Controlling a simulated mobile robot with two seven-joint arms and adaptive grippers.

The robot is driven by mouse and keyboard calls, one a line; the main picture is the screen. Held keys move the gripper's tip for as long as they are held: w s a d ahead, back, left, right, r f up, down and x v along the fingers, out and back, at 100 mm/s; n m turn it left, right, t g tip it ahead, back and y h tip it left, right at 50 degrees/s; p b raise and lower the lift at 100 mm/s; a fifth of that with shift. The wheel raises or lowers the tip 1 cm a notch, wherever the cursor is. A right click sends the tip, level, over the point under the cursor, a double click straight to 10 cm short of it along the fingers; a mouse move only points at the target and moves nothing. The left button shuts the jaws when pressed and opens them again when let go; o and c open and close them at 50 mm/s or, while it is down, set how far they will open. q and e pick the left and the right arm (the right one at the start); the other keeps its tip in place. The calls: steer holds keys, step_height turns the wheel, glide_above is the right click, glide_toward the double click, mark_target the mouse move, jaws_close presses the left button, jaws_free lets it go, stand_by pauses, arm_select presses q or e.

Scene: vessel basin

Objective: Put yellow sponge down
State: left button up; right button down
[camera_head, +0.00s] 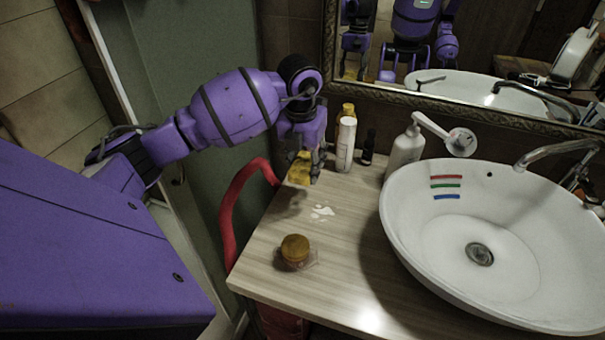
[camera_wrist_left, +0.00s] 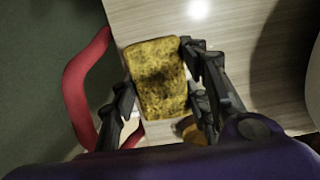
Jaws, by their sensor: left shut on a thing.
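The yellow sponge (camera_head: 300,170) is at the back left of the wooden counter in the head view. In the left wrist view the sponge (camera_wrist_left: 160,78) is a speckled yellow block with a dark patch, between the fingers. My left gripper (camera_head: 305,165) points down and is shut on the sponge; it also shows in the left wrist view (camera_wrist_left: 160,100). I cannot tell whether the sponge touches the counter (camera_head: 345,270). The gripper fingers hide part of the sponge in the head view. My right gripper is not in view.
White spots (camera_head: 322,211) mark the counter. A jar with a brown lid (camera_head: 295,249) stands near the front. A white bottle (camera_head: 345,146), a small dark bottle (camera_head: 368,147) and a pump bottle (camera_head: 405,152) stand at the back. A white basin (camera_head: 400,235) fills the right. A red hose-like loop (camera_head: 228,215) borders the left edge.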

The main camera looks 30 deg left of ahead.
arm_select(q)
steer(key=w+a+f, duration=0.1)
steer(key=w+f, duration=0.1)
steer(key=w+a+f, duration=0.1)
steer(key=f, duration=0.1)
steer(key=w+a+f, duration=0.2)
steer(key=f, duration=0.1)
steer(key=shift+w, duration=0.3)
steer(key=shift+a+f, duration=0.1)
steer(key=shift+f, duration=1.35)
steer(key=shift+s+f+b, duration=0.25)
steer(key=shift+f+b, duration=0.2)
steer(key=shift+f, duration=0.25)
steer(key=o, duration=1)
steer(key=shift+w+f, duration=0.1)
steer(key=shift+f, duration=0.15)
steer(key=shift+r, duration=0.15)
step_height(320, 180, up, 14)
steer(key=s, duration=0.1)
steer(key=shift+d+f, duration=0.2)
steer(key=shift+f, duration=0.05)
steer(key=shift+s, duration=0.1)
